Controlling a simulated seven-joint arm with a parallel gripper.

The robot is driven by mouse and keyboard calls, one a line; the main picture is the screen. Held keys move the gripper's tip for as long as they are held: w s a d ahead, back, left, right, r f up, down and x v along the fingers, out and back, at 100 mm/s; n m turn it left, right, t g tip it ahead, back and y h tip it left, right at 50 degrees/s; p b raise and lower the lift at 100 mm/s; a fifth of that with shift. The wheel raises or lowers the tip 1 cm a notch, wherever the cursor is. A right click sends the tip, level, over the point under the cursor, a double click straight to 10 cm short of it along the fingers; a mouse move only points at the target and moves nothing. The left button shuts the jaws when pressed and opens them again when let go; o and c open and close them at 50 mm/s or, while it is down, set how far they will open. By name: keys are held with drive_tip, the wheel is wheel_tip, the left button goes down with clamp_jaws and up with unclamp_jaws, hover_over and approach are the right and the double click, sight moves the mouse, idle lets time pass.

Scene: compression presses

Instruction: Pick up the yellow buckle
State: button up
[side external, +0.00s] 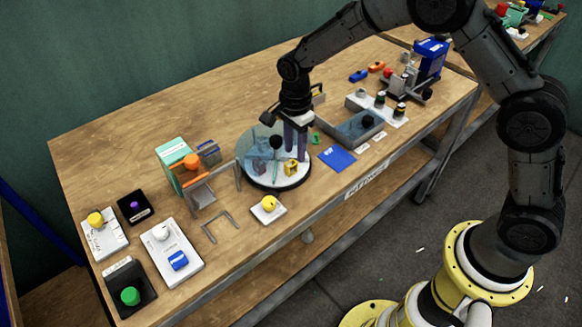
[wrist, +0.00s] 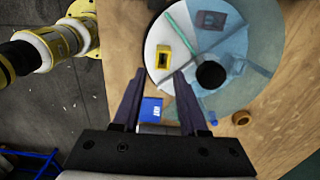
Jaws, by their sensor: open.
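The yellow buckle (side external: 291,168) is a small block with a dark opening. It sits on the round white turntable (side external: 273,183), near the edge, in a sector that looks uncovered. It also shows in the wrist view (wrist: 164,62), just beyond the fingertips. A clear bluish cover (side external: 255,150) with a black knob (wrist: 211,75) lies over much of the disc. My gripper (side external: 297,148) points down above the disc's right side, near the buckle. Its fingers (wrist: 158,74) are apart with nothing between them at the tips. I cannot tell its exact height above the buckle.
A blue square (side external: 336,157) lies right of the turntable. A yellow knob on a white base (side external: 269,206) stands in front. A bluish-lidded box (side external: 360,125) is to the right. Bare wood lies behind the disc.

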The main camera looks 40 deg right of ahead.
sight(294, 161)
drive_tip(key=shift+w+d+f, duration=0.1)
drive_tip(key=shift+w+f, duration=0.05)
drive_tip(key=shift+f, duration=2.5)
clamp_jaws()
